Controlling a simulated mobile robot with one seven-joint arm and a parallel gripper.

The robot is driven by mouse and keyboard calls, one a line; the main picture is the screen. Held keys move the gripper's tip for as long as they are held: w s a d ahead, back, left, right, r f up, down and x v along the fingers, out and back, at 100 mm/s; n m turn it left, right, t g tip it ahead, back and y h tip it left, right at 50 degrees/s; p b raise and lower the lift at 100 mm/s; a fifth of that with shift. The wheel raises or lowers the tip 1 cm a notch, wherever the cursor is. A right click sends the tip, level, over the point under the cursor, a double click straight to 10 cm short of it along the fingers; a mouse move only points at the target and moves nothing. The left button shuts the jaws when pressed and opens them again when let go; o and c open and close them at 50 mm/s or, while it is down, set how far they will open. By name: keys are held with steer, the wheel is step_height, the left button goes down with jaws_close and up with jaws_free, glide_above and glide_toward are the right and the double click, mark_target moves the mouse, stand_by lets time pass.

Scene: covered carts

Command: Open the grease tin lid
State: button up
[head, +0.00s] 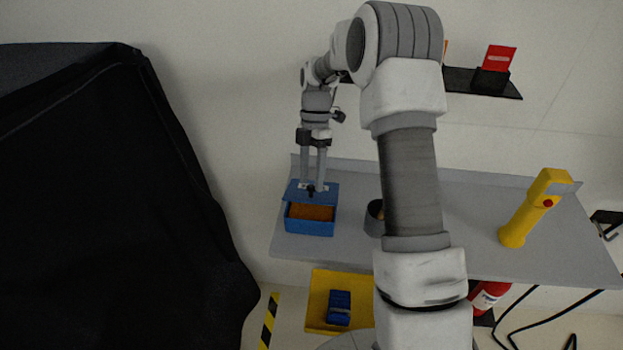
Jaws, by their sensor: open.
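The grease tin (309,228) is a blue box on the left part of the grey bench. Its blue lid (297,194) is partly open, and orange-brown grease (311,212) shows in the front part of the tin. My gripper (313,187) points down at the lid, with its fingertips at a small dark knob or handle on it. The fingers are apart. Whether they touch the lid is too small to tell.
A dark grey cup (374,218) stands right of the tin, partly behind my arm. A yellow tool (535,207) stands at the bench's right. A black covered cart (100,210) fills the left. A shelf (455,80) hangs on the wall.

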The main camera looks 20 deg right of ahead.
steer(key=v, duration=0.6)
steer(key=shift+r, duration=0.25)
steer(key=shift+w, duration=0.1)
steer(key=shift+c, duration=0.2)
